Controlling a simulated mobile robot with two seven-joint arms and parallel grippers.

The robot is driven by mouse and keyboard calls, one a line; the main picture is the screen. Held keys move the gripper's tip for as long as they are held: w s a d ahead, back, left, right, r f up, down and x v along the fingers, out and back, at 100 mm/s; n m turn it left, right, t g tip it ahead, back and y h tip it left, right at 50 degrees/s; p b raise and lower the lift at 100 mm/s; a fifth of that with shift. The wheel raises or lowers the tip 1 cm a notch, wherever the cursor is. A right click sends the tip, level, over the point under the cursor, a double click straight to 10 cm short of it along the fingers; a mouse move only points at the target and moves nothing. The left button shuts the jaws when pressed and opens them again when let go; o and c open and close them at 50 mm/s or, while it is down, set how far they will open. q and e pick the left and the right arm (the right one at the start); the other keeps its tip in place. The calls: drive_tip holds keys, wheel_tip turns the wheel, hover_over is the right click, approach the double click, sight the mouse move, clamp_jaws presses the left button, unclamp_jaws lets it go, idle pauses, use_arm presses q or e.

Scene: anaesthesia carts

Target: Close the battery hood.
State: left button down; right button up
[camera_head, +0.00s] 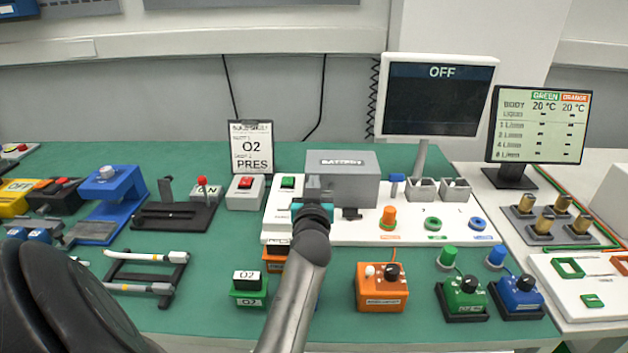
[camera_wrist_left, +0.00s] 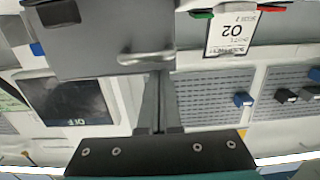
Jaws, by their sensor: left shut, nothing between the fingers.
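The battery hood (camera_head: 350,189) is a grey box labelled BATTERY on the white panel at the middle of the bench. In the left wrist view it is the large grey body (camera_wrist_left: 110,40) at the top, seen upside down. The frames do not clearly show how far the hood is open. My left gripper (camera_head: 313,182) is shut and empty in front of the hood's left part. In the left wrist view its fingertips (camera_wrist_left: 159,73) are at the hood's edge; I cannot tell whether they touch. My right gripper is not in view.
A dark screen reading OFF (camera_head: 435,100) stands behind on the right. A green button box (camera_head: 288,184) is close left of the hood. An orange knob (camera_head: 388,217) is to its right. Orange (camera_head: 382,295) and green (camera_head: 249,290) boxes stand in front.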

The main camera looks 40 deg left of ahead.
use_arm(q)
drive_tip(key=shift+s+d+f, duration=0.1)
drive_tip(key=shift+f, duration=0.1)
idle(0.4)
drive_tip(key=shift+r, duration=0.1)
wheel_tip(320, 180, up, 20)
drive_tip(key=p, duration=0.6)
drive_tip(key=shift+p, duration=0.3)
